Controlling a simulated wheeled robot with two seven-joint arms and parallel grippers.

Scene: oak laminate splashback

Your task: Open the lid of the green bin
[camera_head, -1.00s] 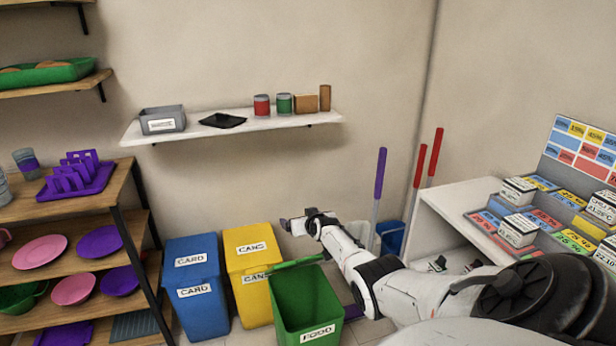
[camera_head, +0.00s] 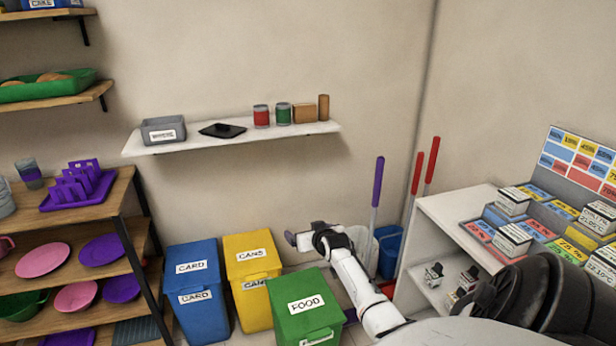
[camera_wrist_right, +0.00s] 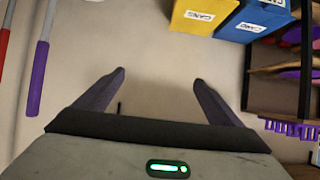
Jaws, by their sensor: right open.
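The green bin (camera_head: 306,325) stands on the floor at the lower middle of the head view, its lower part cut off by the frame. Its lid (camera_head: 285,306), labelled FOOD, lies down over the top, and the inside is hidden. My right gripper (camera_head: 296,240) is above and behind the bin, apart from the lid. In the right wrist view my right gripper (camera_wrist_right: 160,78) has its fingers spread with nothing between them. The green bin does not show in that view. My left gripper is not in view.
A yellow CANS bin (camera_head: 236,270) and a blue CARD bin (camera_head: 190,285) stand left of the green bin. A blue bucket (camera_head: 390,252) and long-handled tools are behind my right arm. A white shelf unit (camera_head: 450,225) stands right. A wall shelf (camera_head: 240,135) hangs above.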

